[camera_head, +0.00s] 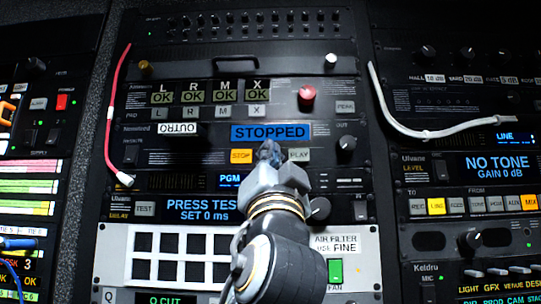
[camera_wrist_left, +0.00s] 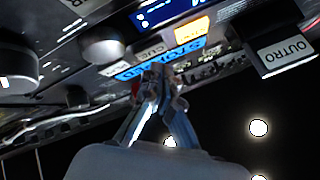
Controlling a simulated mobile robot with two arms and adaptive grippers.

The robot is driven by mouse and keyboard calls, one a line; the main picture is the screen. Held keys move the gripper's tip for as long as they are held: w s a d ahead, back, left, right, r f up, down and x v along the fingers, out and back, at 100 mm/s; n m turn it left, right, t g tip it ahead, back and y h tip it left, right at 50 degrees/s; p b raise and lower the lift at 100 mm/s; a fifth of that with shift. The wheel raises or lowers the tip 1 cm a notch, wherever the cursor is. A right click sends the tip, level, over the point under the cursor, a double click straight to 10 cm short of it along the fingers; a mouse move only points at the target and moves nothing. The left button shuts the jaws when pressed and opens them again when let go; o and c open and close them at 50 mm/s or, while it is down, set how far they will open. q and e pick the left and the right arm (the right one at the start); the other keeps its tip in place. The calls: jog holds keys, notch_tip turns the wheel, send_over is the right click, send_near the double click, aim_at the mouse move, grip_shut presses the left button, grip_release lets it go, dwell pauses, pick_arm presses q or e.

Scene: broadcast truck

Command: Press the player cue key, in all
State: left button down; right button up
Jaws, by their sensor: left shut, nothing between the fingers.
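The player unit has a blue display reading STOPPED (camera_head: 270,132). Below it are a lit orange STOP key (camera_head: 241,156) and a pale PLAY key (camera_head: 299,155). My left gripper (camera_head: 268,150) is shut and empty, with its tips in front of the space between these two keys, hiding what lies there in the head view. In the left wrist view, a pale key marked CUE (camera_wrist_left: 153,51) shows beside the orange key (camera_wrist_left: 191,31), just beyond the tips of my left gripper (camera_wrist_left: 158,80). I cannot tell whether the tips touch the panel. My right gripper is not in view.
An OUTRO label (camera_head: 180,129) and a dark knob (camera_head: 347,143) flank the display. A red cable (camera_head: 112,110) hangs at left and a white cable (camera_head: 390,115) at right. A green FAN switch (camera_head: 335,271) sits below, beside my arm.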

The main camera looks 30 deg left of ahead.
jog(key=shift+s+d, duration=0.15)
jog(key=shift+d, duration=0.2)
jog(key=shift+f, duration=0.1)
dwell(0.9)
pick_arm(q)
jog(key=shift+w+a, duration=0.2)
jog(key=shift+w, duration=0.15)
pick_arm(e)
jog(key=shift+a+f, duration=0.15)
pick_arm(q)
jog(key=shift+w+a+b, duration=0.15)
jog(key=shift+w+b, duration=0.15)
jog(key=shift+b, duration=0.05)
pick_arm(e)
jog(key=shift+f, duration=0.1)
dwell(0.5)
pick_arm(q)
jog(key=shift+s, duration=0.15)
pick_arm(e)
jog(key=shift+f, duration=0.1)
pick_arm(q)
jog(key=shift+s+d+b, duration=0.3)
jog(key=shift+s+b, duration=0.1)
jog(key=shift+s, duration=0.1)
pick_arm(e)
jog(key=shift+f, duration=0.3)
